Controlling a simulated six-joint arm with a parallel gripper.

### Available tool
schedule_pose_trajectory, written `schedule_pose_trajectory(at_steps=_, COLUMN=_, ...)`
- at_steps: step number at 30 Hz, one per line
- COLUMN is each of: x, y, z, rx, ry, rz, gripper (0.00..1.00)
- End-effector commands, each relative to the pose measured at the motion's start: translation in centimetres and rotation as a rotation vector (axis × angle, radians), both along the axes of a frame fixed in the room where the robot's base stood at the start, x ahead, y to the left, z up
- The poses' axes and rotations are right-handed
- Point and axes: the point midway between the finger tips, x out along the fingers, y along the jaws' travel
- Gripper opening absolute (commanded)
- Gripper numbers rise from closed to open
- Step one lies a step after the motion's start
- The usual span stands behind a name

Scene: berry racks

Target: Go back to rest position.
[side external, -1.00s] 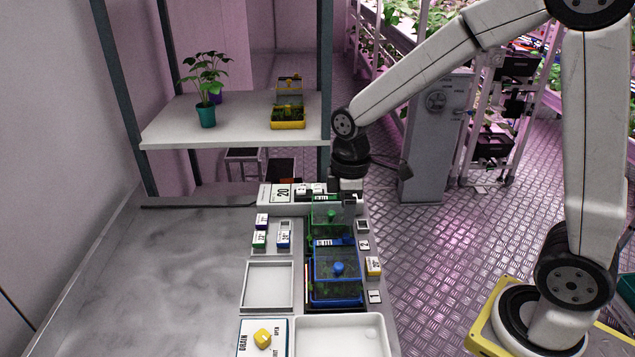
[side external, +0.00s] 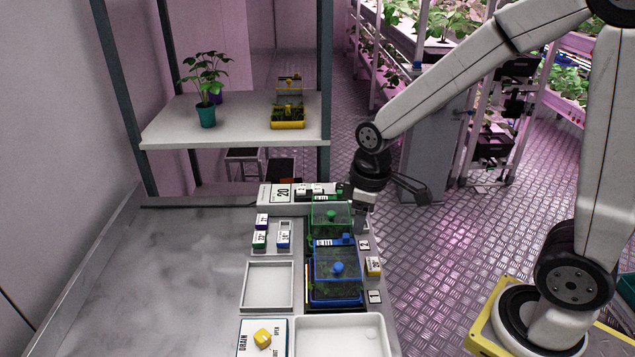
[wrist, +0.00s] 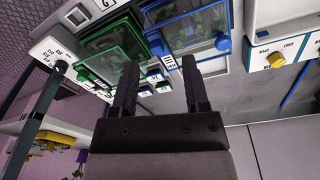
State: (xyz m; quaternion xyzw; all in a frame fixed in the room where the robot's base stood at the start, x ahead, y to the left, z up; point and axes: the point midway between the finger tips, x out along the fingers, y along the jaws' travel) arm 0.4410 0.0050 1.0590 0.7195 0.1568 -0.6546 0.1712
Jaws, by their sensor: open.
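My gripper (wrist: 158,82) is open, its two dark fingers apart with nothing between them in the wrist view. In the side view my gripper (side external: 361,218) hangs at the right edge of the bench, beside the green clear-lidded box (side external: 330,214). The green box also shows in the wrist view (wrist: 108,50), to the left beyond the fingers. A blue clear-lidded box (side external: 337,280) stands in front of it on the bench. It also shows in the wrist view (wrist: 195,30). Both lids are down. The fingertips are small and partly unclear in the side view.
A white shelf (side external: 170,130) at the back holds a potted plant (side external: 206,115) and a yellow box (side external: 288,122). Small label blocks, an empty square tray (side external: 247,287), a white basin (side external: 383,325) and a yellow drain knob (side external: 262,338) are on the bench.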

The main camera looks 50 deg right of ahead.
Motion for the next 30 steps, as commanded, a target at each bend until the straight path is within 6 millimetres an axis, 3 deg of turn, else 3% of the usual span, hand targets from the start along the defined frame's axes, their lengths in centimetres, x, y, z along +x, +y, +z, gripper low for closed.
schedule_pose_trajectory(at_steps=6, x=-3.0, y=-0.4, z=-1.6, rx=0.036, ry=-0.080, rz=-0.274, gripper=0.59)
schedule_pose_trajectory(at_steps=12, x=-4.6, y=-0.5, z=-2.4, rx=0.067, ry=-0.126, rz=-0.432, gripper=0.59)
schedule_pose_trajectory(at_steps=30, x=-4.9, y=-0.5, z=-2.6, rx=0.075, ry=-0.135, rz=-0.464, gripper=0.59)
